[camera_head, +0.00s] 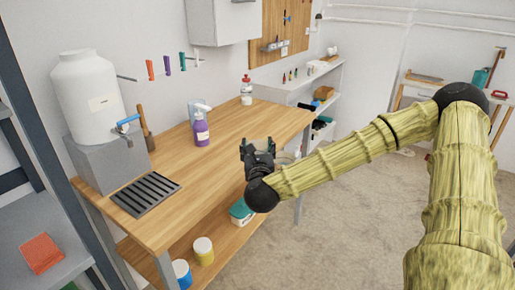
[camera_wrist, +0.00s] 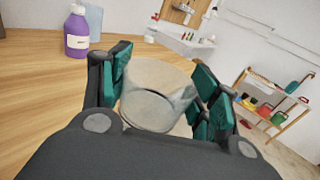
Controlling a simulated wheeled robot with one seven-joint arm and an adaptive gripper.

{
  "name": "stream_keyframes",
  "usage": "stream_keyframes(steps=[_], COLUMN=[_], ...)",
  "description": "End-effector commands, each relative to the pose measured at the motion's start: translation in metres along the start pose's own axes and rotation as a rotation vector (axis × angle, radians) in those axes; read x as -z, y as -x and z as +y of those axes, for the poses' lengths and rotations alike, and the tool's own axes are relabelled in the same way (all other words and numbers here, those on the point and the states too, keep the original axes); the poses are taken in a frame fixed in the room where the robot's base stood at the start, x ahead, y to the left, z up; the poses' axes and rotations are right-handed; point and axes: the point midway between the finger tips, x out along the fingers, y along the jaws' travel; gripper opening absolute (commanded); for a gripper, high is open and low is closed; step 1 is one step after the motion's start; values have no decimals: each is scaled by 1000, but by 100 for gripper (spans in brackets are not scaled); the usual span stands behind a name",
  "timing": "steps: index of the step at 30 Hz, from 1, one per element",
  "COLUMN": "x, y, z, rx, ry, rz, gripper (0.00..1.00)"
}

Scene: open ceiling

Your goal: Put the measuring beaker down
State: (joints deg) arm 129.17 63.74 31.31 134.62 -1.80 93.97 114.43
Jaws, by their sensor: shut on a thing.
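The measuring beaker (camera_wrist: 153,108) is a clear, see-through vessel between the green-padded fingers in the wrist view. My gripper (camera_wrist: 158,82) is shut on it, with a finger on each side. In the head view my gripper (camera_head: 257,149) is at the right long edge of the wooden workbench (camera_head: 225,118). I cannot tell whether the beaker touches the bench top.
A purple spray bottle (camera_head: 201,131) and a white bottle (camera_head: 246,91) stand on the bench. A white tank (camera_head: 88,95) with a blue tap stands on a grey block above a black drain grate (camera_head: 146,194). The bench's middle is bare. Containers sit on its lower shelf.

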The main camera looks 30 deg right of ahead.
Motion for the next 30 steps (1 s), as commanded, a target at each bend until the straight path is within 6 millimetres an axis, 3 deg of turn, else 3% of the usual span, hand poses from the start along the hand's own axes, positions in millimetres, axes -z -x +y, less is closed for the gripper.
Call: stream_keyframes(steps=[18, 30], x=[44, 114], y=[32, 82], z=[28, 70], rx=[-82, -209], ry=[2, 4], rz=[-2, -5], gripper=[42, 42])
